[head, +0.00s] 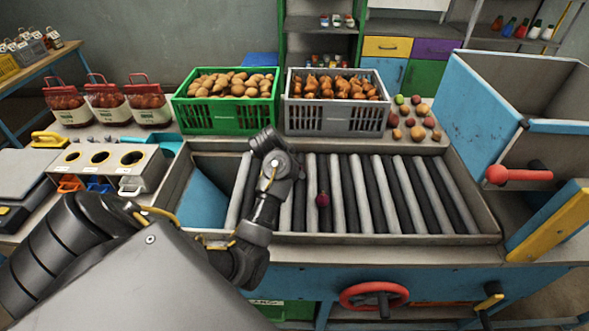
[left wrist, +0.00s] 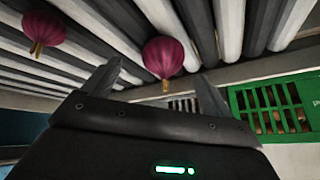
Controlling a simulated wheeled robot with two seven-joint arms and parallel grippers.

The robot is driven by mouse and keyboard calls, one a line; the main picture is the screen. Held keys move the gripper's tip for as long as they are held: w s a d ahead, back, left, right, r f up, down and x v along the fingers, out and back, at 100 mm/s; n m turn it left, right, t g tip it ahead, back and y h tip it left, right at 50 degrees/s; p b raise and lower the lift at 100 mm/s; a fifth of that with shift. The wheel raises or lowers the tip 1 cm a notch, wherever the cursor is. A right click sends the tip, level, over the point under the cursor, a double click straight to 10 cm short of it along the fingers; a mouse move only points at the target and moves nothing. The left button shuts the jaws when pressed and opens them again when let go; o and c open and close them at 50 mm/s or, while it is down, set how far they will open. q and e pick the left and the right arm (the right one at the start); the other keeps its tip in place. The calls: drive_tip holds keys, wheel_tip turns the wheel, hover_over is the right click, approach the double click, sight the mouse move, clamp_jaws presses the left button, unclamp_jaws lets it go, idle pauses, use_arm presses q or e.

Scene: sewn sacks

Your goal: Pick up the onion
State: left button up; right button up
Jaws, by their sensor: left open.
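A dark red onion (head: 323,199) lies on the roller bed, right of my left arm in the head view. Two purple-red onions show in the left wrist view: one (left wrist: 163,57) appears between the finger tips and farther off, the other (left wrist: 57,33) is to the left. Only one onion is seen in the head view; the other is probably hidden by my arm. My left gripper (left wrist: 160,72) is open, with nothing between its fingers, over the rollers. In the head view my arm hides its fingers. My right gripper is not in view.
The roller bed (head: 385,195) has a raised metal rim. A green crate (head: 226,115) of potatoes and a grey crate (head: 335,117) of brown produce stand behind it. Small loose produce (head: 417,131) lies beside the grey crate. A blue hopper (head: 490,110) stands at the right.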

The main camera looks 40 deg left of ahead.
use_arm(q)
drive_tip(key=shift+w+a+f, duration=0.3)
drive_tip(key=shift+w+f, duration=0.1)
drive_tip(key=shift+f, duration=0.25)
drive_tip(key=shift+w+f, duration=0.15)
drive_tip(key=shift+f, duration=0.2)
drive_tip(key=b+x, duration=0.1)
drive_tip(key=x, duration=0.2)
drive_tip(key=shift+w+d, duration=0.1)
drive_tip(key=shift+w, duration=0.2)
drive_tip(key=shift+s+r, duration=0.1)
drive_tip(key=shift+s, duration=0.2)
drive_tip(key=shift+c, duration=0.3)
drive_tip(key=shift+w, duration=0.1)
drive_tip(key=c, duration=1.1)
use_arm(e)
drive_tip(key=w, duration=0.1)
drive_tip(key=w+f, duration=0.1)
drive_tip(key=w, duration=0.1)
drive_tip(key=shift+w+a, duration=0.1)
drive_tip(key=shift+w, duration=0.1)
use_arm(q)
drive_tip(key=shift+r, duration=0.1)
